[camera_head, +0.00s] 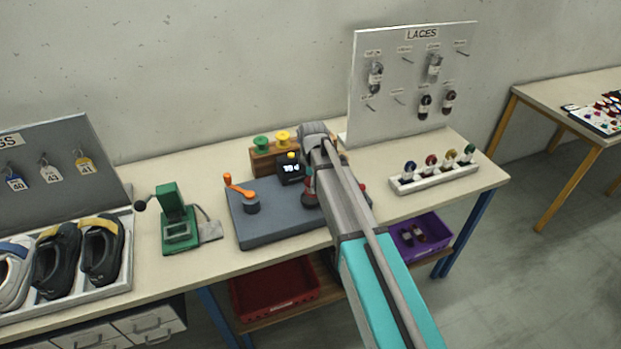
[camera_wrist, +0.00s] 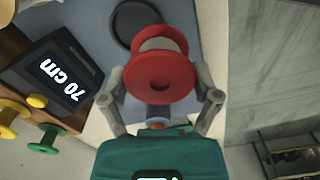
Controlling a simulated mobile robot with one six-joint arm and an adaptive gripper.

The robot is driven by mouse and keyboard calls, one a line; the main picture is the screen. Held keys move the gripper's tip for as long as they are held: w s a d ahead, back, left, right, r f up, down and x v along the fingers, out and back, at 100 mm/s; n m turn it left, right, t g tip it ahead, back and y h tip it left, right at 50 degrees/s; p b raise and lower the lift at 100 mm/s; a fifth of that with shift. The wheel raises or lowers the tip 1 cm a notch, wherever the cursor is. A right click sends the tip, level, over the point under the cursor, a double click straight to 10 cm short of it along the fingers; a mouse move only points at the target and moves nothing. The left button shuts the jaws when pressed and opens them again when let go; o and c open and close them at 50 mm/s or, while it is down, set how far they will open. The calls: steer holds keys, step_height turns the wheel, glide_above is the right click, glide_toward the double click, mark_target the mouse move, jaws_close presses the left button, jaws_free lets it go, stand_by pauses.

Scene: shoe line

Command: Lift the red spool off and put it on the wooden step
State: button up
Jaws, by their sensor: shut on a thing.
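The red spool (camera_wrist: 160,75), with a pale wound core, is between my gripper's fingers (camera_wrist: 160,100) in the wrist view. My gripper is shut on it. In the head view my arm hides most of the gripper and the spool; a red bit of the spool (camera_head: 309,190) shows over the grey machine base (camera_head: 285,225). A dark round disc (camera_wrist: 128,32) lies on that base behind the spool; I cannot tell whether the spool touches anything below. The wooden step (camera_head: 262,164) stands behind the base, with a green spool (camera_head: 261,143) and a yellow spool (camera_head: 282,138) on it.
A display (camera_wrist: 60,78) reading 70 cm stands close beside the step. An orange crank (camera_head: 238,187) rises at the base's left. A lace board (camera_head: 395,95) and white tray (camera_head: 436,180) are to the right, a green device (camera_head: 177,222) to the left.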

steer(key=s+d+r+p, duration=0.2)
steer(key=s+r+p, duration=0.3)
steer(key=s, duration=0.5)
steer(key=shift+s+d+r, duration=0.2)
steer(key=shift+d+r, duration=0.1)
steer(key=shift+r, duration=0.25)
steer(key=shift+f, duration=0.1)
step_height(320, 180, down, 4)
steer(key=b, duration=0.3)
steer(key=shift+b, duration=0.4)
steer(key=shift+r, duration=0.2)
